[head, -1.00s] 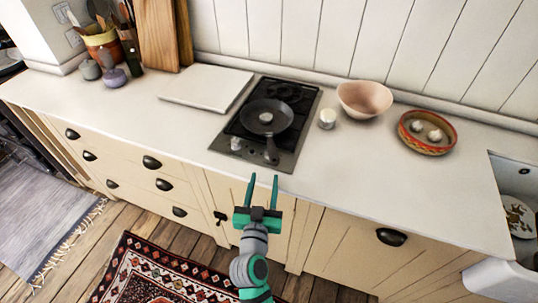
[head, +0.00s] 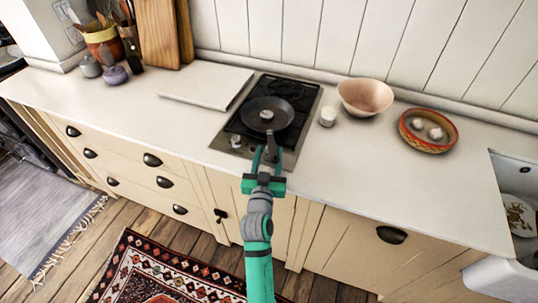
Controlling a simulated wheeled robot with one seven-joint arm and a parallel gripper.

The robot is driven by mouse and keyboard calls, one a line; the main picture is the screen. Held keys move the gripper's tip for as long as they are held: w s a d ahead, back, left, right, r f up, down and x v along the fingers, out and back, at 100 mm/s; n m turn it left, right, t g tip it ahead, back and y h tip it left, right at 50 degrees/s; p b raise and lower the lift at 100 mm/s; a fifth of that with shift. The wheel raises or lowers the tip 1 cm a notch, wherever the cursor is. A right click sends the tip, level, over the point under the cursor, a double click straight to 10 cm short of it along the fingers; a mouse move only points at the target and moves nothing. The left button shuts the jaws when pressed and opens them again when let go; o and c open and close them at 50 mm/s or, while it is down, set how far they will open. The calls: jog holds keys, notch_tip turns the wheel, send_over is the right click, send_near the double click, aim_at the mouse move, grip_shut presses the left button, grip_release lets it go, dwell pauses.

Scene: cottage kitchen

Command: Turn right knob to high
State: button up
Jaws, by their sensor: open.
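The black two-burner hob (head: 227,137) is set in the white counter, with its control panel along the front edge. The left knob (head: 236,141) shows as a small light knob at the front left of the panel. The right knob is hidden or cannot be made out behind my gripper and the pan handle. A dark frying pan (head: 284,117) with a small light thing in its middle sits on the front burner, its handle towards me. My gripper (head: 265,155) is open at the hob's front edge, its fingers reaching over the panel around the handle's end; contact cannot be told.
A white board (head: 205,84) lies to the left. The front counter strip right of the hob is clear.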

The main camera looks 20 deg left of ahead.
jog(key=c, duration=1)
jog(key=shift+c, duration=0.2)
